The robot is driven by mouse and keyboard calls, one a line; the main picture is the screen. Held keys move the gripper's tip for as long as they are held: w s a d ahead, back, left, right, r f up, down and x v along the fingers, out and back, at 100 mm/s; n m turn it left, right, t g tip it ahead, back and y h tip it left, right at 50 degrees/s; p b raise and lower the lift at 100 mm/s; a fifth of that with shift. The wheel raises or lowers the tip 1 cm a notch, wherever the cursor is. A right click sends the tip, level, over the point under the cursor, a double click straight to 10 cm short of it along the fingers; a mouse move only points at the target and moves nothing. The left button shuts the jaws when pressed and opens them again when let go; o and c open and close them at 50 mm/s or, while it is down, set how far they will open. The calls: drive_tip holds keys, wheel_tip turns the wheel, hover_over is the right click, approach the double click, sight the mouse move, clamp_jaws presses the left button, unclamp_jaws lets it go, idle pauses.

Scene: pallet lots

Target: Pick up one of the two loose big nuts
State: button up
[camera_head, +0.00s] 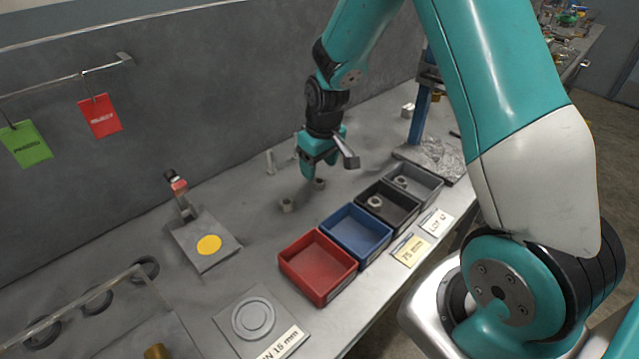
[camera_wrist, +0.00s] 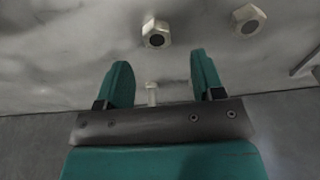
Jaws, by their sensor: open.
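Two loose big nuts stand on the grey bench. In the head view one nut (camera_head: 287,204) is in the open and the other nut (camera_head: 319,184) is just below my gripper (camera_head: 316,168), partly covered by it. In the wrist view one nut (camera_wrist: 155,33) lies just beyond the fingertips, roughly in line with the gap. The other nut (camera_wrist: 248,18) lies farther off to the right. My gripper (camera_wrist: 160,62) is open with its fingers apart, touching neither nut. A bolt (camera_wrist: 152,93) shows between the fingers in the wrist view, apart from them.
Red (camera_head: 318,266), blue (camera_head: 356,234), black (camera_head: 387,205) and grey (camera_head: 413,182) trays line the bench front; the black and grey ones each hold a nut. A plate with a yellow disc (camera_head: 209,244) lies left. An upright bolt (camera_head: 270,161) stands near the back wall.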

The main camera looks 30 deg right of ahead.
sight(320, 181)
wheel_tip(320, 181, down, 5)
drive_tip(key=shift+d+r, duration=0.1)
drive_tip(key=shift+c, duration=0.3)
drive_tip(key=c, duration=0.9)
drive_tip(key=shift+c, duration=0.3)
